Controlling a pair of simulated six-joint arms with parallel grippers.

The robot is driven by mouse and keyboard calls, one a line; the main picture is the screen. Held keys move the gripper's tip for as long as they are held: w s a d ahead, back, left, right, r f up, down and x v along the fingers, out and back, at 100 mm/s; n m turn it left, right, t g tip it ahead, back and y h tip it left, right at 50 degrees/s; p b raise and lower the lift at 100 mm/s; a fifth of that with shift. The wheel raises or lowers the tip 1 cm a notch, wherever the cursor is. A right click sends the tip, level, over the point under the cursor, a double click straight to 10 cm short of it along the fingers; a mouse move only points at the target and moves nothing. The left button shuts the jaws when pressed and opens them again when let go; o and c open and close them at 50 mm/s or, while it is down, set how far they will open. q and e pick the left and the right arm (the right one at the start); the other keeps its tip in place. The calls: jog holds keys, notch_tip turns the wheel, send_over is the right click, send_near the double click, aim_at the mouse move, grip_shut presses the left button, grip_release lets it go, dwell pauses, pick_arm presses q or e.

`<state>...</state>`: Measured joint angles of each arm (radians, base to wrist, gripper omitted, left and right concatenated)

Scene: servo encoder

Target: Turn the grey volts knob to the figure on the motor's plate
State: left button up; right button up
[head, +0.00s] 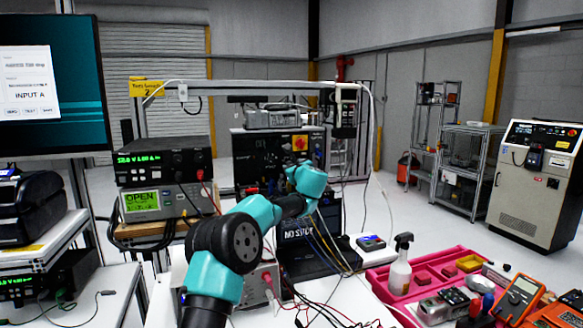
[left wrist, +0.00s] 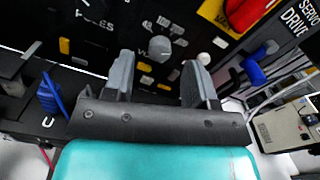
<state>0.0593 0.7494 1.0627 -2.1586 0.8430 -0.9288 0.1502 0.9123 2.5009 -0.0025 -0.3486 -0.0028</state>
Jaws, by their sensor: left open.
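In the left wrist view a grey knob (left wrist: 160,47) stands on a black panel (left wrist: 100,12), beyond and between the fingertips of my left gripper (left wrist: 158,63). The gripper is open, one finger to each side of the knob, with no visible grip on it. White lettering near the knob is partly hidden, so I cannot confirm its label or read its setting. In the head view the black panel (head: 250,160) stands at the middle back. My teal left arm reaches to it, and its wrist hides the fingers and knob. I cannot pick out the motor's plate. My right gripper is not in view.
A pink tray (head: 380,285) of tools is at the right.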

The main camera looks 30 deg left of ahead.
pick_arm(q)
jog(key=shift+x, duration=1.25)
jog(key=c, duration=0.9)
